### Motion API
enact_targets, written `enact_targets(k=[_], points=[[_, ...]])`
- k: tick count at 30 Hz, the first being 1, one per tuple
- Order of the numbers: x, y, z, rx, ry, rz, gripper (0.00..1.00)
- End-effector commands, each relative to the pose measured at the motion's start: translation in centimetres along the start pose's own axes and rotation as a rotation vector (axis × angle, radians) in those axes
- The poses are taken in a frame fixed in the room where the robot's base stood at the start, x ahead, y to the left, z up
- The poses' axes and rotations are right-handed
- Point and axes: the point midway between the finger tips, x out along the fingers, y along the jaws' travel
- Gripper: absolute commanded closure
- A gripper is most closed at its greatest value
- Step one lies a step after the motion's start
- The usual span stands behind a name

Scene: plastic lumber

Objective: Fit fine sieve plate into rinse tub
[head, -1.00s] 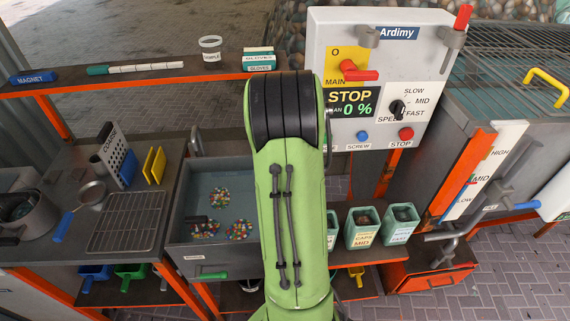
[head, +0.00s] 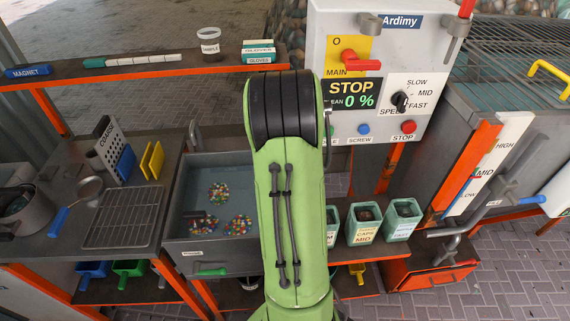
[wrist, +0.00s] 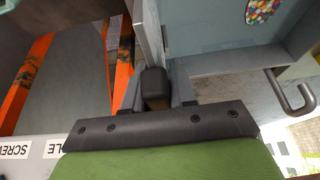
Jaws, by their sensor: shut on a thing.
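My gripper (wrist: 154,92) is shut on a dark, rounded block (wrist: 155,84) in the wrist view, which I take to be the grip of the fine sieve plate. A narrow grey panel runs up the picture from there, but I cannot tell whether it is the plate edge-on or the tub wall. The rinse tub (wrist: 220,60) lies just right of the gripper, with its pale blue-grey inside showing. In the head view the rinse tub (head: 213,252) stands left of my green arm, which hides its right part and my gripper. Whether the plate touches the tub is unclear.
Several small piles of coloured chips (head: 219,192) lie in the tub. A plate marked COARSE (head: 110,146) stands on the left bench beside a wire rack (head: 122,222). The control box (head: 350,30) reads STOP and 0 %. Small green bins (head: 364,223) stand right of my arm.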

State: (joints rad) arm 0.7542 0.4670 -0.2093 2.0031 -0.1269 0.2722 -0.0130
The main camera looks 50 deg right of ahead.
Motion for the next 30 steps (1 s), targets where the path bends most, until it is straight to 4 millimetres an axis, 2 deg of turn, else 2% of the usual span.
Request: enact_targets(k=[30], points=[[2.4, 0.0, 1.0, 0.000, 0.001, 0.000, 1.00]])
